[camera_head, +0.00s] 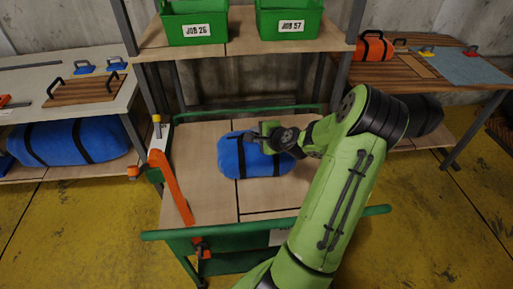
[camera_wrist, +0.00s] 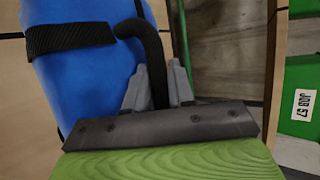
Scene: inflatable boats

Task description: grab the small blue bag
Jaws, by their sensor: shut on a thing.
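The small blue bag (camera_head: 239,158) lies on the wooden top of the green-framed cart, with black straps around it. In the wrist view the blue bag (camera_wrist: 85,75) fills the left part, with a black strap across it and a black handle (camera_wrist: 152,50) rising from it. My gripper (camera_head: 272,140) is over the bag's top right side. In the wrist view my gripper (camera_wrist: 158,85) has its two grey fingers on either side of the black handle, shut on it. The bag's right end is partly hidden by my arm.
The green-framed cart (camera_head: 200,190) has an orange clamp bar (camera_head: 172,185) at its left. A shelf (camera_head: 228,46) above holds green bins marked JOB 26 (camera_head: 194,28) and JOB 57 (camera_head: 290,24). A larger blue bag (camera_head: 70,142) lies under the left table. An orange bag (camera_head: 371,48) sits on the right table.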

